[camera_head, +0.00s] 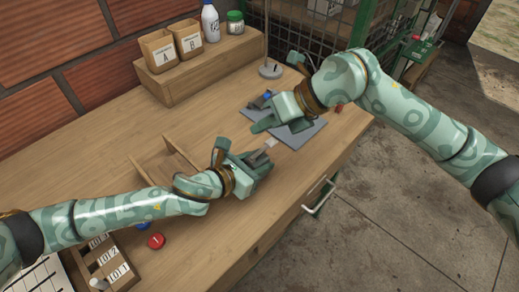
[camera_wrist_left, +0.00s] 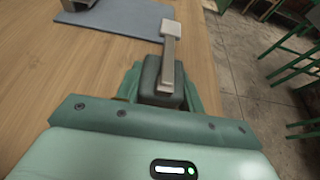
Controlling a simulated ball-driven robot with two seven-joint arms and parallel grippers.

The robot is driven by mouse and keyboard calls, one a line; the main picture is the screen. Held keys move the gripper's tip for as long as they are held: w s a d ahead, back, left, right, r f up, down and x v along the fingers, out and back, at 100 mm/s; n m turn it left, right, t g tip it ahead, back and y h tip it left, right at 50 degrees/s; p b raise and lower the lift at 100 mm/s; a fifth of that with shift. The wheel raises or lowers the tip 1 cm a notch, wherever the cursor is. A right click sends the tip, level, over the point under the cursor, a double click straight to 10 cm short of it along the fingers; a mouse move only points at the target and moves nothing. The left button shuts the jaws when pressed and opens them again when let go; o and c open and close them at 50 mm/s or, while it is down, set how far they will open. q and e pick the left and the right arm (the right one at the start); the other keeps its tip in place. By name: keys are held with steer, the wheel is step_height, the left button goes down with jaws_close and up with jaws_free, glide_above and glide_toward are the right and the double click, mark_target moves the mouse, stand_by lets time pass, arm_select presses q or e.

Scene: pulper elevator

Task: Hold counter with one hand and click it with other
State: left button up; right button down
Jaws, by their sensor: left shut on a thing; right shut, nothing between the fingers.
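The counter is a small dark block with a grey metal lever, seen in the left wrist view (camera_wrist_left: 160,90); its lever (camera_wrist_left: 169,48) sticks up and away, ending in a flat pale pad. In the head view the lever (camera_head: 270,144) shows just beyond my left gripper (camera_head: 256,163). My left gripper is shut on the counter, over the wooden bench, and its fingers hide much of the block. My right gripper (camera_head: 264,125) is shut and empty, near the left edge of the grey mat (camera_head: 300,137), a little beyond the counter and apart from it.
A wooden tray (camera_head: 150,172) lies behind my left forearm. A red disc (camera_head: 156,241) and a numbered rack (camera_head: 122,270) are at the near left. Paper bags (camera_head: 158,52), a bottle (camera_head: 210,22) and a jar (camera_head: 235,24) stand on a raised shelf. A lamp base (camera_head: 270,71) stands behind the mat.

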stand_by(0.4)
arm_select(q)
steer(key=o, duration=1.1)
